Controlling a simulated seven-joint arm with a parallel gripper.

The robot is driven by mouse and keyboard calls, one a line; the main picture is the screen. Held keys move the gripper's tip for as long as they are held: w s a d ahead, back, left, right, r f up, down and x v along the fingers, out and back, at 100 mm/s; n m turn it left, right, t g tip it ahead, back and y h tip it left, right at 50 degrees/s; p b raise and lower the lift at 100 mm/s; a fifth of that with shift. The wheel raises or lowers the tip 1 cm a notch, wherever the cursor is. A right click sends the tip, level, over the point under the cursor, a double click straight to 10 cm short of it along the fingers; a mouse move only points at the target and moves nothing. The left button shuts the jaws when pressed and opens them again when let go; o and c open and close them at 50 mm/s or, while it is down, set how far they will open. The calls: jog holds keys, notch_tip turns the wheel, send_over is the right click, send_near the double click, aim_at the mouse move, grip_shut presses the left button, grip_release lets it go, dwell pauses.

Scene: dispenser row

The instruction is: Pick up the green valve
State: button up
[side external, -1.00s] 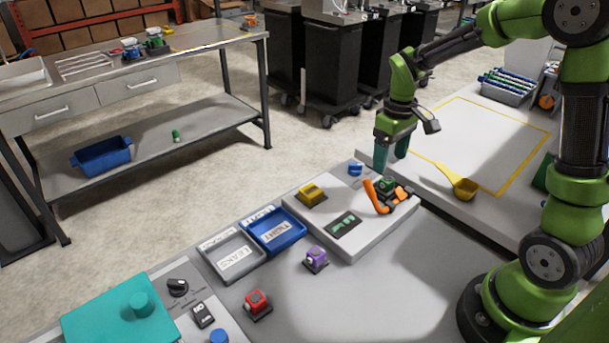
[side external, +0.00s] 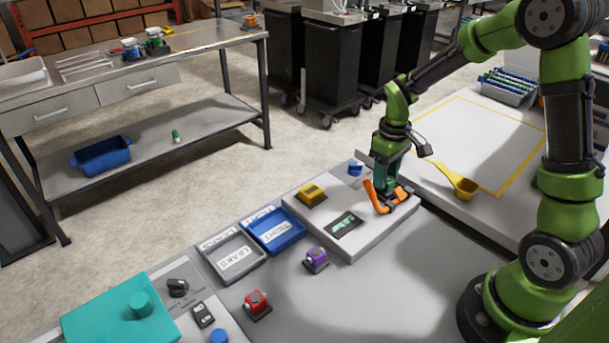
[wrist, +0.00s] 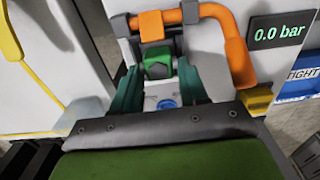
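The green valve (wrist: 157,66) sits in the fixture on the white raised block (side external: 352,232), beside an orange clamp (wrist: 238,58). In the wrist view it lies between the two teal fingers of my gripper (wrist: 158,80), towards their tips. A gap shows on each side of the valve, so the gripper looks open around it, not closed on it. In the side view my gripper (side external: 387,178) is down at the fixture, behind the orange handle, and hides most of the valve.
A display (wrist: 278,32) reads 0.0 bar. A yellow valve (side external: 312,194) and a blue part (side external: 355,169) stand on the block. Blue (side external: 297,228) and grey (side external: 252,262) trays, a purple valve (side external: 316,260) and a red valve (side external: 257,304) are nearer. A yellow scoop (side external: 463,187) lies right.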

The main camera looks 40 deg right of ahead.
jog(key=c, duration=0.3)
jog(key=shift+r, duration=0.1)
jog(key=shift+c, duration=0.2)
